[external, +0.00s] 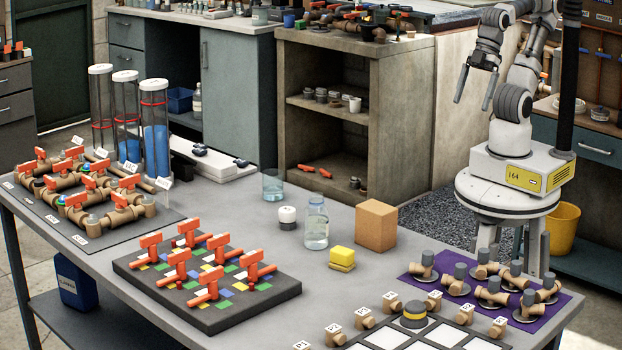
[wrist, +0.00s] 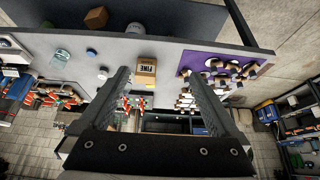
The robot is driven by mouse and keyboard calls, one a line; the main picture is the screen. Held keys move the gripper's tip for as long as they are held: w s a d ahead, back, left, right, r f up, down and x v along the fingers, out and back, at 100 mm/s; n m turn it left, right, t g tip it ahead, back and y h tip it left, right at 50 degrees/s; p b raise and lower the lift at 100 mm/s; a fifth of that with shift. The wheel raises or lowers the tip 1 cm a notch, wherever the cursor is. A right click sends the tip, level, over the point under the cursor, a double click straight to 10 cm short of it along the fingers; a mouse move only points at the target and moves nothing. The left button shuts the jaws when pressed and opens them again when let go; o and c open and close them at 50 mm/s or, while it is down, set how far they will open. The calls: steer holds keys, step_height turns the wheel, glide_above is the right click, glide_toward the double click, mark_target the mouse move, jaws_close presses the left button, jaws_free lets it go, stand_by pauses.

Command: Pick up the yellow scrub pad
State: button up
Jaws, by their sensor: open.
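The yellow scrub pad (external: 342,259) lies on the grey table (external: 240,199) in the external view. It looks like two yellow layers, one on the other. It sits between a clear bottle and a brown box. The fingers (wrist: 158,75) also show spread in the wrist view.
The brown box (external: 376,225) stands close behind the pad, and the clear bottle (external: 315,222) is to its left. A purple mat (external: 415,253) with several fittings lies to the right. A dark board (external: 265,300) with red-handled valves is at the front left.

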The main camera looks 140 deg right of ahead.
steer(key=shift+w, duration=0.1)
steer(key=n+g+b, duration=0.1)
steer(key=b, duration=0.2)
glide_above(343, 249)
steer(key=s, duration=0.7)
step_height(343, 249, down, 11)
steer(key=shift+n+y, duration=0.3)
steer(key=x, duration=1.2)
steer(key=d+x, duration=0.1)
steer(key=x, duration=0.5)
steer(key=shift+w+a, duration=0.1)
steer(key=shift+w, duration=0.1)
steer(key=c, duration=1.4)
